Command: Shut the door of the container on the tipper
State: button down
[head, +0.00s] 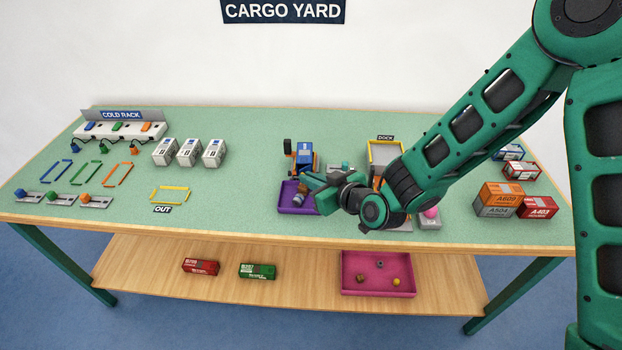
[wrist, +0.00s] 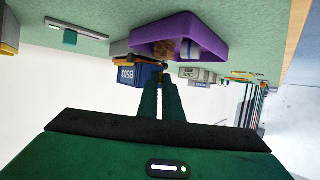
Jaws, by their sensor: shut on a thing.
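The blue container (head: 304,153) sits on the tipper (head: 289,150) near the middle of the table. In the wrist view, which is turned over, the container (wrist: 132,76) shows a white label on its side. My gripper (head: 314,181) is at the container's near end, just above the purple tray. In the wrist view my gripper's fingers (wrist: 160,80) are close together at the container's edge, shut on what seems to be the container door. The door itself is mostly hidden by the fingers, so its angle cannot be told.
A purple tray (head: 286,205) with small goods stands just in front of the container. The dock (head: 385,145) is to the right, partly behind my arm. White boxes (head: 188,152) stand to the left; stacked containers (head: 500,193) stand at the right.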

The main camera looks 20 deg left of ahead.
jog(key=shift+a+t, duration=0.1)
jog(key=shift+t, duration=0.2)
jog(key=shift+s+a+r+m+t+h, duration=0.1)
jog(key=shift+a+m+t+h, duration=0.35)
jog(key=shift+m+t+h, duration=0.4)
jog(key=shift+a+m+t+h, duration=0.3)
jog(key=shift+m+t+h, duration=0.2)
jog(key=shift+m, duration=0.25)
jog(key=shift+a+m+t+h, duration=0.35)
jog(key=shift+m+h, duration=0.2)
jog(key=shift+m, duration=0.15)
jog(key=shift+w+a+m+t+h, duration=0.15)
jog(key=shift+a+m+t+h, duration=0.15)
jog(key=shift+m+h, duration=0.5)
jog(key=shift+w+a+m+t+h, duration=0.1)
jog(key=shift+a+m+t+h, duration=0.1)
jog(key=shift+m+t+h, duration=0.4)
jog(key=shift+m+h, duration=0.3)
jog(key=shift+h, duration=0.1)
jog(key=c, duration=1.9)
grip_release()
jog(key=shift+g, duration=0.3)
